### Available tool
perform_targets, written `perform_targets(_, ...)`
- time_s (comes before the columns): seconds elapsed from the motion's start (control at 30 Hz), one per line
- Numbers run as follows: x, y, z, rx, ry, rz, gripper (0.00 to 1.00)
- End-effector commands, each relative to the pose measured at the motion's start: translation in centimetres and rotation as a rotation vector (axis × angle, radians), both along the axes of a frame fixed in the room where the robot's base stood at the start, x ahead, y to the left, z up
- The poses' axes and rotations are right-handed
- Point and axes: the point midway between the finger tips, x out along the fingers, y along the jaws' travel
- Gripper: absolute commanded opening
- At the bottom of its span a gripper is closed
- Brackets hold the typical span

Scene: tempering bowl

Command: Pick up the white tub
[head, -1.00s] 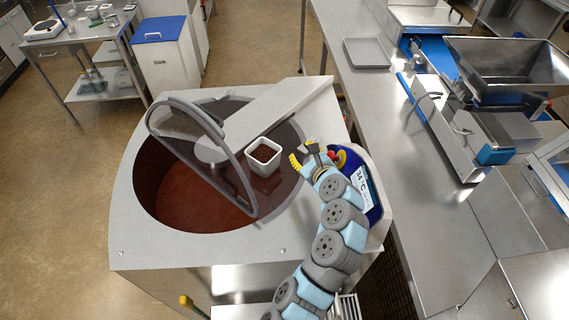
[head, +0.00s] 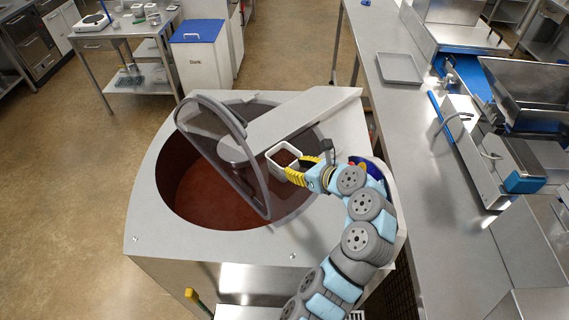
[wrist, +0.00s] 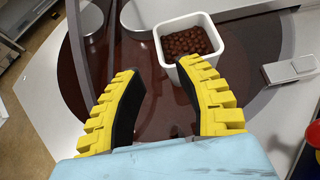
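The white tub (head: 284,154) is a small square container with brown pieces in it. It sits on the cover over the right part of the tempering bowl, beside the grey beam. In the wrist view the tub (wrist: 222,62) is upright, ahead of the fingertips and a little right of centre. My gripper (head: 294,170) is close to the tub's near right side. In the wrist view its yellow-and-black fingers (wrist: 162,72) are spread apart with nothing between them. The right fingertip is very near the tub's near left corner; I cannot tell if it touches.
The bowl (head: 200,190) holds brown liquid, with a raised curved guard (head: 262,185) left of the tub. A grey beam (head: 290,122) runs behind the tub. A blue control panel (head: 372,168) is partly hidden by my arm. A steel counter (head: 400,130) stands at right.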

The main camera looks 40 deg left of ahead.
Motion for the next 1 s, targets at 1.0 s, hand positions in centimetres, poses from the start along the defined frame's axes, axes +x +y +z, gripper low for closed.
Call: perform_targets(1.0, 0.6, 9.5, -5.6, -0.001, -0.002, 0.001, 0.35)
